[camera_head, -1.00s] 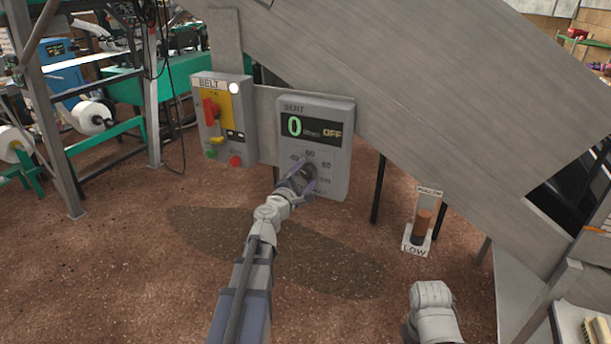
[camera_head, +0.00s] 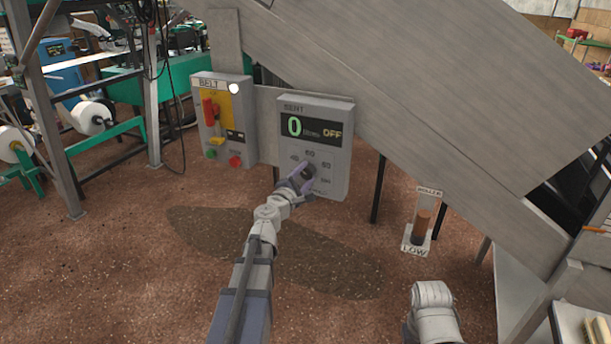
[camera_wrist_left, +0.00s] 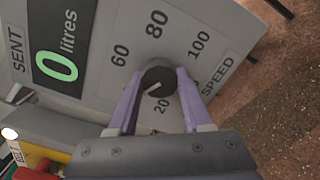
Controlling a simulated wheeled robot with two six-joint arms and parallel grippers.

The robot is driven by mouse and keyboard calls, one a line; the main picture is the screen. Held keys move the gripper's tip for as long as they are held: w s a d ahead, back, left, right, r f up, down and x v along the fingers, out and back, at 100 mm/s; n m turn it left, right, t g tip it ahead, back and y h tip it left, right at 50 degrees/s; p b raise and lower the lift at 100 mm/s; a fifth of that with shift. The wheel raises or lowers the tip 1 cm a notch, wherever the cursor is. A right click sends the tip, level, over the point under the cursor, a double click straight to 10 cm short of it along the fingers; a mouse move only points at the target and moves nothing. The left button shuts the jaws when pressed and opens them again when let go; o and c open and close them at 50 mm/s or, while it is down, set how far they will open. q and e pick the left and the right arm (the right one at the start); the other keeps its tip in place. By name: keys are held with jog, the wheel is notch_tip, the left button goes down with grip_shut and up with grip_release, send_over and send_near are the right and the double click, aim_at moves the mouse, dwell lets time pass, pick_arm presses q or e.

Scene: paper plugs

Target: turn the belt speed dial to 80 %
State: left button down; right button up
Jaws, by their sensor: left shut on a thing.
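The belt speed dial (camera_wrist_left: 158,78) is a round black knob on the grey panel (camera_head: 340,145), with a ring of numbers around it. In the left wrist view its white pointer line aims to the lower left, between the 20 and the 60; the mark there is hidden behind a finger. The 80 (camera_wrist_left: 156,24) is above the knob. My left gripper (camera_wrist_left: 160,76) has its purple fingers shut on the knob, one on each side; it also shows in the head view (camera_head: 304,174). My right gripper's fingers are out of view.
The panel display (camera_head: 313,129) reads 0 and OFF. A belt switch box (camera_head: 222,120) with a red handle and buttons is left of it. A roller stand (camera_head: 418,230) marked LOW is to the right. A large sloping metal chute (camera_head: 420,80) hangs above.

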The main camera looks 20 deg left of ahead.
pick_arm(q)
jog(key=shift+m, duration=0.4)
jog(key=m, duration=0.4)
jog(key=shift+m, duration=0.4)
jog(key=m, duration=1.2)
jog(key=shift+m, duration=0.4)
jog(key=m, duration=0.5)
jog(key=shift+m, duration=0.3)
jog(key=shift+c, duration=1.6)
grip_release()
